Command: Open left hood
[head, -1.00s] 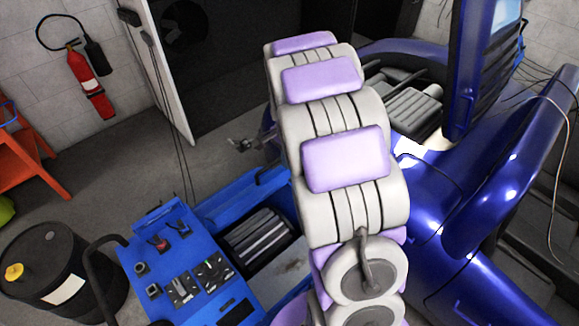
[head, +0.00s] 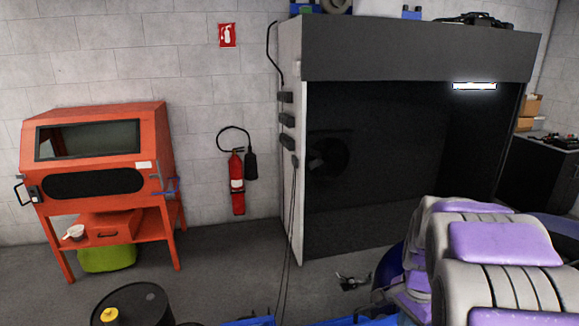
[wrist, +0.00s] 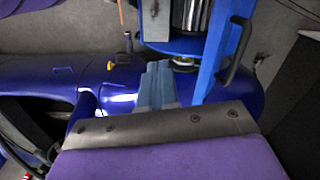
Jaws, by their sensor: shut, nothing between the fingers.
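Shiny blue bodywork (wrist: 45,70) of a vehicle crosses the left and middle of the wrist view. I cannot tell which panel is the left hood. My gripper (wrist: 157,68) shows in the wrist view as two blue-grey fingers side by side, shut and empty, over the blue bodywork. Whether they touch it is unclear. In the head view my white and purple arm fills the lower right, and the gripper is out of sight there.
In the head view an orange cabinet (head: 150,150) stands left, a fire extinguisher (head: 237,183) hangs on the wall, and a large dark booth (head: 400,55) stands centre right. A black drum (head: 145,300) is at lower left. Blue equipment (wrist: 215,50) shows in the wrist view.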

